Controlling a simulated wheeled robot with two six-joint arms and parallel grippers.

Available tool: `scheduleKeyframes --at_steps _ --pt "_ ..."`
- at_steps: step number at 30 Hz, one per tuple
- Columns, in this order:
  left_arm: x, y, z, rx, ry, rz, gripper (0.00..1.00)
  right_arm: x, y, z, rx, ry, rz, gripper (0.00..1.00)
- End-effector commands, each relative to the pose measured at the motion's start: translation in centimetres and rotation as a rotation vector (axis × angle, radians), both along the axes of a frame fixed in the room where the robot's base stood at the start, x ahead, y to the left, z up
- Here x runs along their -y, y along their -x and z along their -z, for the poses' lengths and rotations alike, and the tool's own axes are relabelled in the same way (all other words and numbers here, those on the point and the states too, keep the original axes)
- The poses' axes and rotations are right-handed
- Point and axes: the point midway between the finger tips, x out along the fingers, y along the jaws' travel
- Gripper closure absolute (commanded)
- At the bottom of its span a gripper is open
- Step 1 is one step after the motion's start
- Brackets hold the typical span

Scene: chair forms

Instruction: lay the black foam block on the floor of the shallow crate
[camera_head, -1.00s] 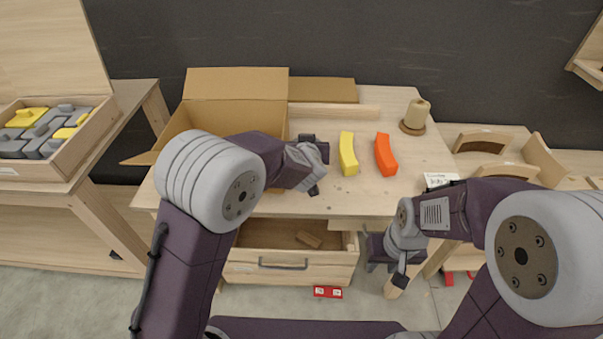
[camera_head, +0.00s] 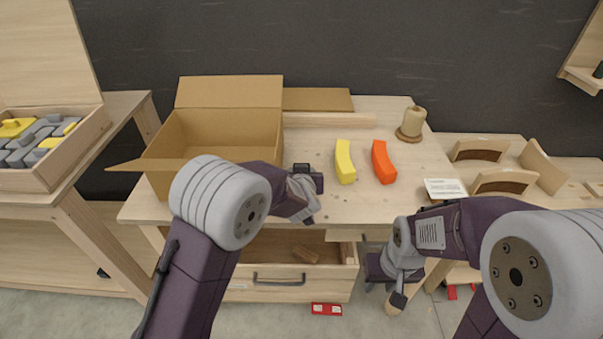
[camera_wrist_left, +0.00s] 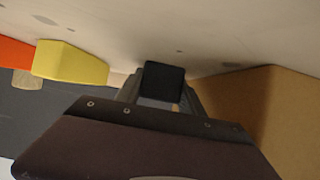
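My left gripper (camera_head: 308,186) hangs over the table's front part, right of the cardboard box. A black block (camera_wrist_left: 163,82) shows between its two grey fingers in the left wrist view, and the gripper looks shut on it. In the head view this block is small and dark (camera_head: 318,182). A shallow wooden box (camera_head: 85,140) with a raised lid stands at the far left; it may be the shallow crate, but I cannot tell. Grey and yellow pieces cover most of its floor. My right gripper (camera_head: 398,298) points down before the table's right side; its fingers are unclear.
An open cardboard box (camera_head: 215,130) stands on the table (camera_head: 360,210). A yellow block (camera_head: 345,161) and an orange block (camera_head: 383,162) lie right of my left gripper. An open drawer (camera_head: 295,275) sticks out below. A wooden bell-shaped thing (camera_head: 411,123) stands at the back right.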

Motion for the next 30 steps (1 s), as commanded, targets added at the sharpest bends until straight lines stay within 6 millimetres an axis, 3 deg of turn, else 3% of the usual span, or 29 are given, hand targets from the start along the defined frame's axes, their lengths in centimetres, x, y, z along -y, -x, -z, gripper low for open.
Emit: scheduleKeyframes --at_steps 1,2,14,30 --pt "0.0 0.0 0.0 -0.001 0.000 0.000 0.42 0.0 0.0 0.0 0.000 0.000 0.000 0.64" --pt "0.0 0.0 0.0 -0.001 0.000 0.000 0.34 0.0 0.0 0.0 0.000 0.000 0.000 0.64" --pt "0.0 0.2 -0.7 0.000 0.000 0.001 0.34 0.0 0.0 -0.4 0.000 0.000 0.000 0.64" --pt "0.1 9.0 -5.5 0.000 0.001 0.002 0.34 0.0 0.0 -3.2 0.000 0.000 0.000 0.64"
